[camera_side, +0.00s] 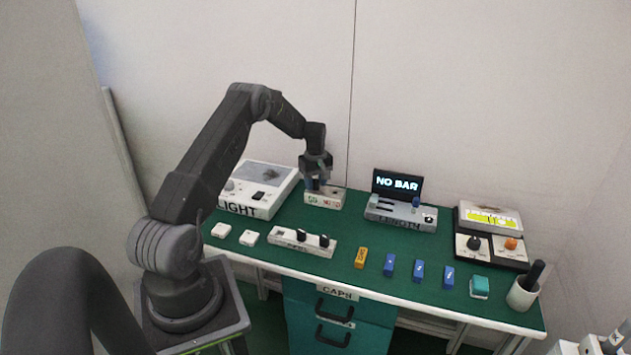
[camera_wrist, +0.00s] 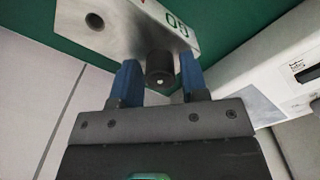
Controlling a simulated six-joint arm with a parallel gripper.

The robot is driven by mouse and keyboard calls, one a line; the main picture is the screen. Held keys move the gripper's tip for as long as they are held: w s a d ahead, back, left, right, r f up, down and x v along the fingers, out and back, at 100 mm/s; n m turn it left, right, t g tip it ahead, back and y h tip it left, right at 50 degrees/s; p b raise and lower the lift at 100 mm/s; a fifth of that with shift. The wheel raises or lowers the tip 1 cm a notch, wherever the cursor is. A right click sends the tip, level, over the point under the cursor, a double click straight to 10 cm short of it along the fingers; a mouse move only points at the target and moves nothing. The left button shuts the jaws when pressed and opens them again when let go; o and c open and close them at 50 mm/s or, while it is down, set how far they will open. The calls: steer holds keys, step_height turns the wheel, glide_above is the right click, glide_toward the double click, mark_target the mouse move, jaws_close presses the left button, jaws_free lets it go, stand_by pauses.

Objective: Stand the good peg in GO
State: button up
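A pale gauge block (camera_side: 326,200) marked GO and NO GO stands toward the back of the green bench, beside the LIGHT box. My gripper (camera_side: 316,184) points down over the block's left, GO end. In the wrist view, a dark round peg (camera_wrist: 160,68) with a pale dot on its end stands between the blue fingers of my gripper (camera_wrist: 160,80). Narrow gaps show between the peg and both fingers, so the gripper looks open around it. The peg appears upright at the GO end; its lower end is hidden. The block's other hole (camera_wrist: 94,20) is empty.
The LIGHT box (camera_side: 262,180) stands close on the left. The LENGTH gauge (camera_side: 400,215), with a NO BAR display (camera_side: 397,185), is to the right. A rack (camera_side: 288,242) with dark pegs lies in front. Several small blocks line the front edge.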

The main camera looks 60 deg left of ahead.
mark_target(316, 181)
steer(key=o, duration=0.3)
step_height(316, 181, up, 14)
stand_by(0.6)
steer(key=s+d+r+m+t, duration=0.1)
steer(key=s+d+r+m, duration=0.15)
steer(key=d+r, duration=0.4)
steer(key=s+d+r+m+t+y, duration=0.1)
steer(key=d+r+m, duration=0.3)
steer(key=d, duration=0.6)
steer(key=s+d+r+m+t, duration=0.1)
steer(key=d+r+m, duration=0.2)
steer(key=d+r, duration=0.45)
steer(key=s+d+f+m+t+h, duration=0.1)
steer(key=s+d+f+m+t, duration=0.1)
steer(key=s+d+m, duration=0.7)
steer(key=s+d+f, duration=0.1)
steer(key=s+d, duration=0.6)
steer(key=s, duration=0.2)
steer(key=shift+s+d+t, duration=0.25)
steer(key=shift+d+t, duration=0.05)
steer(key=shift+d, duration=0.1)
